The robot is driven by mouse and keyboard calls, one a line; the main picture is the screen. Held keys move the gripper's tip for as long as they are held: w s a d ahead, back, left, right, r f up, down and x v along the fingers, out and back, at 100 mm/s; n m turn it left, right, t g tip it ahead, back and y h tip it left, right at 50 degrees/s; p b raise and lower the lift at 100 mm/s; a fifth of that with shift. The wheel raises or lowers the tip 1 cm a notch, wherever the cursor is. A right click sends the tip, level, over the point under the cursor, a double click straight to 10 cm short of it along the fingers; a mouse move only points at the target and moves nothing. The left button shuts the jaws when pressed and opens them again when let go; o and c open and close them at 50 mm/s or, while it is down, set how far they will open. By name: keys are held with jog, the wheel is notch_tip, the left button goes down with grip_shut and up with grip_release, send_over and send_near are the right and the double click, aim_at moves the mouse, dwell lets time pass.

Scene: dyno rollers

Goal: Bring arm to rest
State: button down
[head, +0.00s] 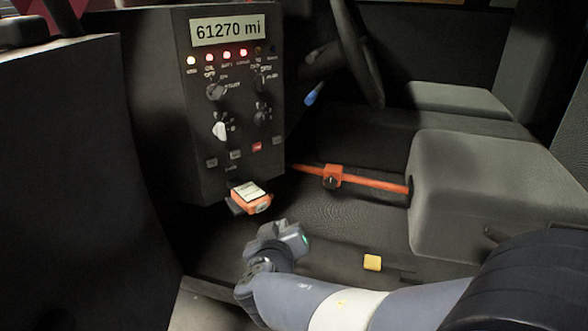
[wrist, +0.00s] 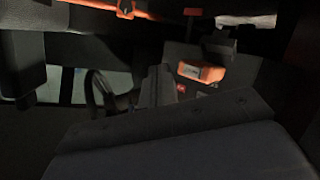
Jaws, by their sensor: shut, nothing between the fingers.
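My arm (head: 320,299) reaches in from the lower right of the head view, over the floor of a vehicle cab. My gripper (head: 277,240) is at its end, low in front of the dashboard panel (head: 160,100). It is shut and empty, and its fingertips are hard to make out. It is just below an orange device (head: 252,197) with a white label, apart from it in the picture. The orange device also shows in the wrist view (wrist: 200,72). A broad grey surface fills the bottom of the wrist view.
An orange bar with a clamp (head: 332,177) runs from the panel area to the grey seat (head: 470,190). A steering wheel (head: 365,65) is behind. A small yellow block (head: 372,262) lies on the floor. A dark wall (head: 70,180) stands at left.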

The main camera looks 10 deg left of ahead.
jog(key=p, duration=0.1)
jog(key=w+a+p, duration=0.1)
jog(key=shift+r+p, duration=0.25)
jog(key=shift+p, duration=0.15)
jog(key=p, duration=0.3)
jog(key=shift+s+d, duration=0.1)
jog(key=shift+s, duration=0.1)
jog(key=shift+s+d+f+b, duration=0.15)
jog(key=shift+s+d+b, duration=0.7)
jog(key=shift+d, duration=0.2)
jog(key=shift+s+d+f+b, duration=0.1)
jog(key=shift+s+d+b, duration=0.6)
jog(key=shift+s+d, duration=0.25)
jog(key=shift+w, duration=0.1)
